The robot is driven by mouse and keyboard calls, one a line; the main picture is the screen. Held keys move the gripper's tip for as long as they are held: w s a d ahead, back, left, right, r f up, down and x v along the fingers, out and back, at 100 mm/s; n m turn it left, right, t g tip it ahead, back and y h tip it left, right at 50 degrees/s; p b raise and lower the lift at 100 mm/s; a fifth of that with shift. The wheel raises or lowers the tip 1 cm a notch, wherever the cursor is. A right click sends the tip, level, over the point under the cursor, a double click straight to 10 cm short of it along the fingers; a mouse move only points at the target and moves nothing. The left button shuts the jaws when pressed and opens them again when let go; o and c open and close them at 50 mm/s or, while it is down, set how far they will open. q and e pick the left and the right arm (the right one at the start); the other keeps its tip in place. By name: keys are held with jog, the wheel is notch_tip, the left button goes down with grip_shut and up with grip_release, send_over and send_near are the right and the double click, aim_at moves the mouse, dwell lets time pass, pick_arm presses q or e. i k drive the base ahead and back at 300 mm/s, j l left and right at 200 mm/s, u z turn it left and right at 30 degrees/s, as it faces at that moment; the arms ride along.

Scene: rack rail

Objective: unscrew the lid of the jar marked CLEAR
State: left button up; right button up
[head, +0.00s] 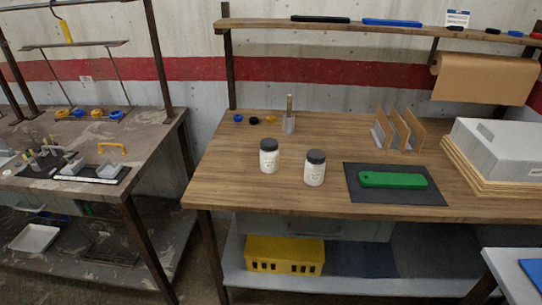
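Two white jars with dark lids stand upright on the wooden workbench (240,190). The left jar (269,160) is a little farther back. The right jar (315,171) stands nearer the front edge, just left of the dark mat. Both carry labels too small to read, so I cannot tell which is marked CLEAR. Both lids sit on their jars. Neither of my grippers shows in the head view.
A holder (289,124) and small round caps (254,121) stand behind the jars. A grey box (500,150) is at the right. A yellow crate (284,254) sits below. The bench's left front is clear.

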aim_at(269, 160)
jog(key=i+j, duration=0.2)
jog(key=i, duration=0.35)
jog(key=i+j, duration=0.2)
jog(key=i, duration=0.3)
